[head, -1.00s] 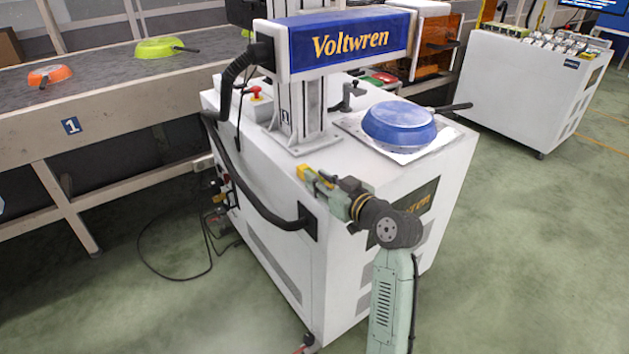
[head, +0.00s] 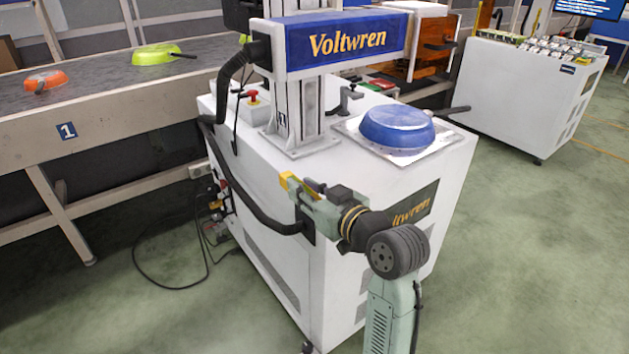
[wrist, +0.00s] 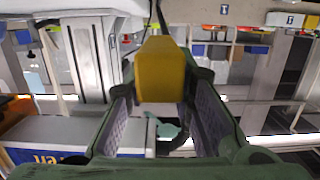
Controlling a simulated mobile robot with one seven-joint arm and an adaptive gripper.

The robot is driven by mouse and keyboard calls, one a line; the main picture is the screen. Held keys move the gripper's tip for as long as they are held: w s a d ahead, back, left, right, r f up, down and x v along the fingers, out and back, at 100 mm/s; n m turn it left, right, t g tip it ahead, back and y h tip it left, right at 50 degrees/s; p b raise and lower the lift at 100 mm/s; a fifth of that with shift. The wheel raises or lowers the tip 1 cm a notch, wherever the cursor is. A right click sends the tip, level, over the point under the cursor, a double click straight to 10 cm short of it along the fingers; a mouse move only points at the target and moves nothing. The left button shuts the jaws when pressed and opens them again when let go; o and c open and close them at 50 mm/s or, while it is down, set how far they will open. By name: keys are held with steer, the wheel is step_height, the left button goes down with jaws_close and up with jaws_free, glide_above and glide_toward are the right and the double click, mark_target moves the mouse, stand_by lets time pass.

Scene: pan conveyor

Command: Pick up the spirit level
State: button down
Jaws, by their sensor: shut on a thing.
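The spirit level shows as a yellow block (wrist: 162,72) between the two fingers of my gripper (wrist: 162,95) in the wrist view. Its yellow end also shows at the gripper tip in the head view (head: 285,181). My gripper is shut on it, and the fingers hide part of its sides. It is held up in front of the white Voltwren machine cabinet (head: 265,215), close to the cabinet's left top edge in the picture.
A blue pan (head: 396,127) sits on a plate on the cabinet top. A black hose (head: 250,190) loops down the cabinet's left side. A conveyor (head: 110,97) at left carries an orange pan (head: 44,80) and a green pan (head: 155,54). Open green floor lies at right.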

steer(key=s+a+p, duration=0.2)
steer(key=s+p, duration=0.5)
steer(key=p, duration=0.1)
steer(key=shift+r, duration=0.4)
